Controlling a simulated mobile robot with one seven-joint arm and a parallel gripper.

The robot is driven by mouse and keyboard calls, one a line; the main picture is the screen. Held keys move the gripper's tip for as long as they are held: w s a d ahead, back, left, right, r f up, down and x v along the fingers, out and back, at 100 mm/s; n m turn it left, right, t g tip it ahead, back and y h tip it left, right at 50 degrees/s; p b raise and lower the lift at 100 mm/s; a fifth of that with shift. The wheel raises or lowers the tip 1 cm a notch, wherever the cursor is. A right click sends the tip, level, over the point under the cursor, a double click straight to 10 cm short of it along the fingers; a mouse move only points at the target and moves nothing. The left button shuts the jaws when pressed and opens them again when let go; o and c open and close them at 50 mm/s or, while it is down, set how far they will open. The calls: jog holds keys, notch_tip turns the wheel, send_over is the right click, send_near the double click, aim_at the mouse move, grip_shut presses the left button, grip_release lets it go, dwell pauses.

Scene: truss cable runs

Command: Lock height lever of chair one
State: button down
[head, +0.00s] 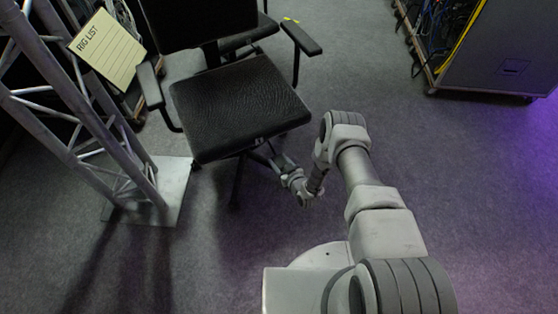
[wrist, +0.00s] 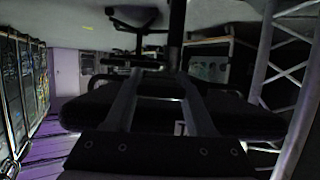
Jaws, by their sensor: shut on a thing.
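The black office chair (head: 240,100) stands in the middle of the head view, its seat corner toward my arm. My gripper (head: 270,153) reaches under the seat's front right edge. In the wrist view, the dark seat (wrist: 90,112) spans the picture and looks upside down, with the chair's column above it. My two grey fingers (wrist: 160,85) reach past the seat. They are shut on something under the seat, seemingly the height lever. The lever itself is dark and mostly hidden, so I cannot tell its position.
A second chair (head: 302,38) is behind. A grey case (head: 500,55) with cables stands at upper right. The floor (head: 480,190) at right is clear.

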jog(key=shift+w+r, duration=0.1)
jog(key=shift+r, duration=0.1)
jog(key=shift+c, duration=1.2)
grip_release()
jog(key=p+v, duration=0.5)
jog(key=v, duration=1.2)
jog(key=shift+s+d, duration=0.15)
jog(key=shift+s, duration=0.1)
